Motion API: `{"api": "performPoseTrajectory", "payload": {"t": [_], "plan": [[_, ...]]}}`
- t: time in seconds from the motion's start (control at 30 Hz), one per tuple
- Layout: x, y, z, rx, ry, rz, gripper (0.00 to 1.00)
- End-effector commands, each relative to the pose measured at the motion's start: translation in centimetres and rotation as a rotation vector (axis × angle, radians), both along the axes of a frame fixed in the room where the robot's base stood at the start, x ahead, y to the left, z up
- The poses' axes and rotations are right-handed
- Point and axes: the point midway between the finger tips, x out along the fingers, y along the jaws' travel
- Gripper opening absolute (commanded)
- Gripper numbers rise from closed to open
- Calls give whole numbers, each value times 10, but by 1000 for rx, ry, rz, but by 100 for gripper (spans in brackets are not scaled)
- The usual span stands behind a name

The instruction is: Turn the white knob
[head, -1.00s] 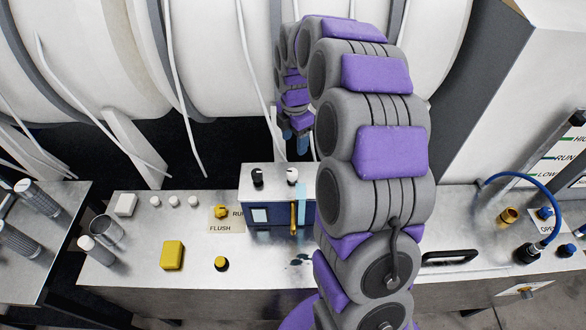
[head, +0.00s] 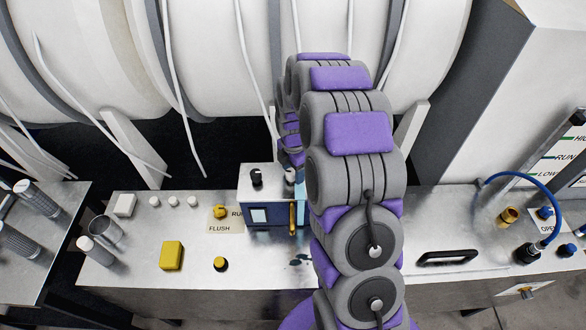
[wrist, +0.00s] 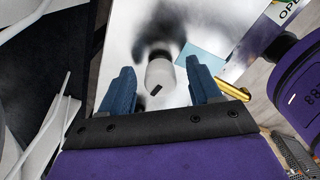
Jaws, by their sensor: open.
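The white knob (wrist: 159,77) stands on top of a small metal box (head: 243,182). In the wrist view it shows a dark mark and lies between and just beyond the blue fingertips. In the head view the white knob (head: 291,176) is partly hidden by my arm. My gripper (wrist: 158,85) is open, with one finger on each side of the knob. I cannot tell whether a finger touches it. A black knob (head: 256,177) stands to the left on the same box.
A brass-coloured handle (head: 293,217) is on the box's front right. A yellow block (head: 172,255), a black-and-yellow button (head: 221,264) and a yellow knob (head: 220,212) are on the counter to the left. A black handle (head: 447,257) is to the right.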

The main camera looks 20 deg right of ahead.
Motion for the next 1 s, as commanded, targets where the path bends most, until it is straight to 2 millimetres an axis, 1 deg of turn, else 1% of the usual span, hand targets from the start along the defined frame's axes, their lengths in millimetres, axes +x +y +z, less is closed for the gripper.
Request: {"api": "performPoseTrajectory", "payload": {"t": [0.13, 0.7, 1.0], "plan": [[0, 2, 0, -2, 0, 1, 62], [2, -2, 0, 0, -3, 0, 7], [3, -3, 0, -1, -4, -26, 7]]}}
